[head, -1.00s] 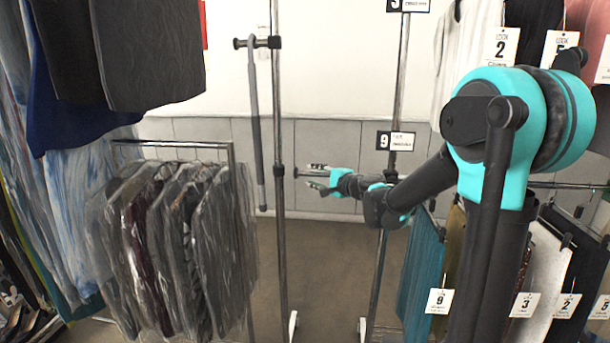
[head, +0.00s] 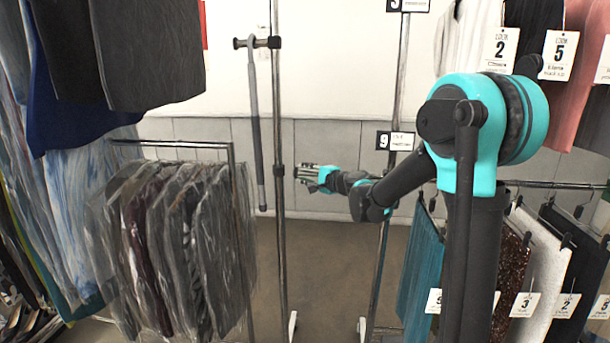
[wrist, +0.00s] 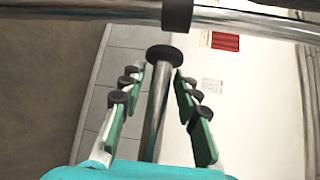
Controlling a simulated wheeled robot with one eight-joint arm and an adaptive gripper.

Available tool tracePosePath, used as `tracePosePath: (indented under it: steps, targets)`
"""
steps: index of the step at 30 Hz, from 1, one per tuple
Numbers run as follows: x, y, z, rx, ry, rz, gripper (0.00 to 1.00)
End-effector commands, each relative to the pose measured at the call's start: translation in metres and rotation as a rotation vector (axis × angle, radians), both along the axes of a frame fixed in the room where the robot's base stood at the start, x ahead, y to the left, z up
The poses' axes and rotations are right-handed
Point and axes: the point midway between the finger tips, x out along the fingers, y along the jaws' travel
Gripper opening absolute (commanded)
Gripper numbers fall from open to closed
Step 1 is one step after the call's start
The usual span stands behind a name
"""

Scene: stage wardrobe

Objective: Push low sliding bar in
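The low sliding bar (wrist: 156,110) is a thin chrome rod with a black round disc (wrist: 165,53) at its far end in the wrist view. It lies between my gripper's fingers, with a gap visible on both sides. Beyond the disc, a chrome upright crosses the top of the wrist view with a black collar (wrist: 177,14). In the head view my gripper (head: 302,173) is just right of the left upright (head: 280,235), at the height of its lower collar (head: 279,170). It is open and level. Most of the bar is hidden by the gripper there.
An upper bar (head: 257,43) with a hanging grey rod (head: 255,120) is on the same upright. A second upright (head: 384,250) stands right, behind my forearm. Bagged garments (head: 170,240) hang left; tagged garments (head: 540,270) hang right. The floor between the uprights is clear.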

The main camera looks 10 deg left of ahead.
Motion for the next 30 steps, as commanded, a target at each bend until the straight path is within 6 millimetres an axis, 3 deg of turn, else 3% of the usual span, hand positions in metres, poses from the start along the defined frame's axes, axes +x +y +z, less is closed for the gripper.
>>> tracePosePath:
  steps: [10, 21, 30]
  targets:
    - [0.000, -0.005, 0.000, -0.001, 0.001, 0.000, 0.00]
    - [-0.002, -0.074, -0.001, -0.001, 0.001, -0.003, 0.00]
    - [-0.004, -0.085, -0.001, -0.002, -0.001, 0.001, 0.00]
